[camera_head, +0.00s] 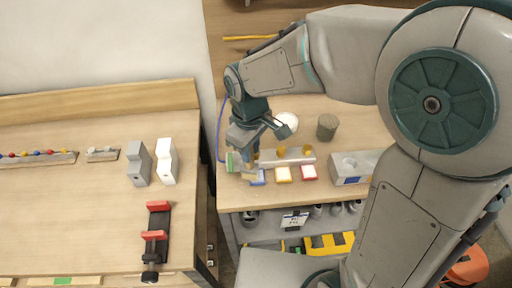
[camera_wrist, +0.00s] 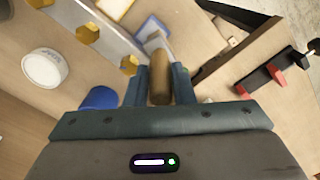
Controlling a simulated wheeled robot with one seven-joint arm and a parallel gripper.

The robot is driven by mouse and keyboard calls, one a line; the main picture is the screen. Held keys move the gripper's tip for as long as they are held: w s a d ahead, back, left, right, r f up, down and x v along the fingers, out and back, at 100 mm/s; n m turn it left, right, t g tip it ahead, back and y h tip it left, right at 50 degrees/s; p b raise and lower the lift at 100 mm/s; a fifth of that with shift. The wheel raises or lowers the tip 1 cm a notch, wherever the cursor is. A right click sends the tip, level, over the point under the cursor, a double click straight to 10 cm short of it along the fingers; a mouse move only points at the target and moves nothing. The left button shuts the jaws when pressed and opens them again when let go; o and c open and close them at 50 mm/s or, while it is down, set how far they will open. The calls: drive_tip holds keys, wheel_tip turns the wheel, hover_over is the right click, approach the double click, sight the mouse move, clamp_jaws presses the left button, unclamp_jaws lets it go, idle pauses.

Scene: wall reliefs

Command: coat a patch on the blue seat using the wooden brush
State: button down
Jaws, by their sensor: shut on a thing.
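My gripper (camera_head: 244,156) is shut on the wooden brush (camera_wrist: 159,78), whose brown handle stands between the two fingers in the wrist view. The brush's paler front end points at the blue seat (camera_head: 258,179), a small tile with a blue edge near the workbench's front left. The seat also shows in the wrist view (camera_wrist: 142,31), partly covered by the brush end. I cannot tell whether the brush touches it. In the head view the arm and gripper hide most of the brush.
Yellow (camera_head: 283,174) and red (camera_head: 309,172) tiles lie to the right of the blue seat. Behind them is a grey bar (camera_head: 296,156) with gold hexagonal pieces. A white round lid (camera_wrist: 44,68), a dark cylinder (camera_head: 327,126) and a grey block (camera_head: 354,167) stand nearby.

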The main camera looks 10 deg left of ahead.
drive_tip(key=w+d+r+p, duration=0.1)
drive_tip(key=d+r+p, duration=0.2)
drive_tip(key=r+p, duration=0.2)
drive_tip(key=shift+d+r+p, duration=0.35)
drive_tip(key=shift+d+r, duration=0.05)
drive_tip(key=shift+r, duration=1.15)
